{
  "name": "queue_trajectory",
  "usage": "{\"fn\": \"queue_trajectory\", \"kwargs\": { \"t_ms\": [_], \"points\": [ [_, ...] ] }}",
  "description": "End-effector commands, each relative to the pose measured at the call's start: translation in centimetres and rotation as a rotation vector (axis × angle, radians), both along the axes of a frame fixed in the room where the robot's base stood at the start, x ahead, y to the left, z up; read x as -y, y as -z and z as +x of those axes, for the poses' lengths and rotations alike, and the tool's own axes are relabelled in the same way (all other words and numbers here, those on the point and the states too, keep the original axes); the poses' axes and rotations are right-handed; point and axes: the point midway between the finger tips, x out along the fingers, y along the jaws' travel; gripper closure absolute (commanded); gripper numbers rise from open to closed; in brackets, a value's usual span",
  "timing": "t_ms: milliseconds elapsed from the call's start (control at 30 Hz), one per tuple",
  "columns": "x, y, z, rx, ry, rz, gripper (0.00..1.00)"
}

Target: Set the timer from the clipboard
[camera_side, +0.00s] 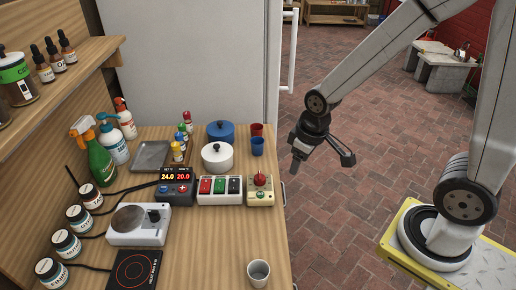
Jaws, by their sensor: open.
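A small cream box with a red knob on top (260,190) stands near the table's right edge; it may be the timer, but its markings are too small to read. No clipboard can be made out in this view. My gripper (322,160) is open and empty, its fingers spread. It hangs to the right of the table edge, above and to the right of the cream box in the picture, and touches nothing.
Left of the cream box stand a red, green and black switch box (220,198) and a display box (176,190) reading 24.0 and 20.0. Behind are a white pot (217,158) and a blue pot (220,131). A grey cup (258,272) stands at the front; table around it is clear.

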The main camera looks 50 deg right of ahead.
Motion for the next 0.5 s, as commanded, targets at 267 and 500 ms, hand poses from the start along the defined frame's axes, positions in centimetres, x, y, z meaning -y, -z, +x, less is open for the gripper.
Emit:
{"fn": "queue_trajectory", "kwargs": {
  "t_ms": [267, 500],
  "points": [
    [-1.0, 1.1, 5.8, -0.092, -0.305, -0.041, 0.36],
    [-1.8, 2.5, 9.7, -0.156, -0.539, -0.058, 0.36]
  ]
}}
